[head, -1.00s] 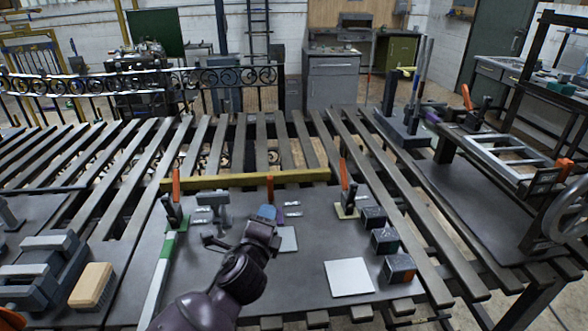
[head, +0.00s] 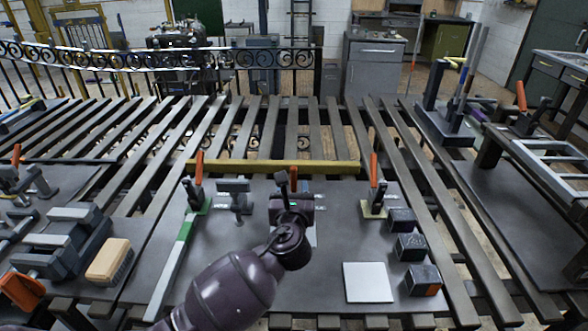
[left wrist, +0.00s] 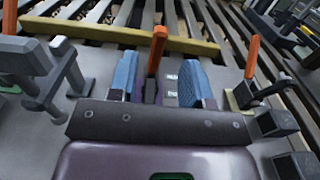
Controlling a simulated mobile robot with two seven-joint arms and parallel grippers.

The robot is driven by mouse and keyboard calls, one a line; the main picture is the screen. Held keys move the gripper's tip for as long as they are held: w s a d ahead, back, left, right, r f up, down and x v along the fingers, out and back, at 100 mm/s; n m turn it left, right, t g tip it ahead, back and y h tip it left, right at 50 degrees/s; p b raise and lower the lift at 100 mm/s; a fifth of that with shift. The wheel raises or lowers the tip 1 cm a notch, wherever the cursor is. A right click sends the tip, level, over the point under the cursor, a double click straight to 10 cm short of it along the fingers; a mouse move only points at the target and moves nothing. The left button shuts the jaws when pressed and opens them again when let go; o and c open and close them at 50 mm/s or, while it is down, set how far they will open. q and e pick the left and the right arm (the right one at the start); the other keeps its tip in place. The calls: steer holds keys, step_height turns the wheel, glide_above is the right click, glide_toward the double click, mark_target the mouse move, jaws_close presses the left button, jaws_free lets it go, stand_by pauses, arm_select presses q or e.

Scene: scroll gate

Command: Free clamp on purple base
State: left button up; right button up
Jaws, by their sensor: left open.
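The middle clamp has an orange handle (head: 293,173) standing upright behind my left gripper (head: 291,198). The gripper hides most of its base, so the purple is hard to make out in the head view. In the left wrist view the orange handle (left wrist: 157,48) and its dark stem rise between the two blue fingertips of my left gripper (left wrist: 157,80). The fingers are open, one on each side, with a gap visible on the right; contact on the left cannot be told. My right gripper is not in view.
A green-base clamp (head: 196,190) stands to the left, beside a grey clamp (head: 236,194). Another orange-handled clamp (head: 374,188) stands to the right, near several dark cubes (head: 410,247). A yellow bar (head: 270,167) runs behind. A white square (head: 368,282) lies in front.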

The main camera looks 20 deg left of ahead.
mark_target(294, 172)
arm_select(q)
steer(key=x, duration=0.8)
steer(key=shift+w+f+b, duration=0.1)
steer(key=shift+b, duration=0.25)
jaws_close()
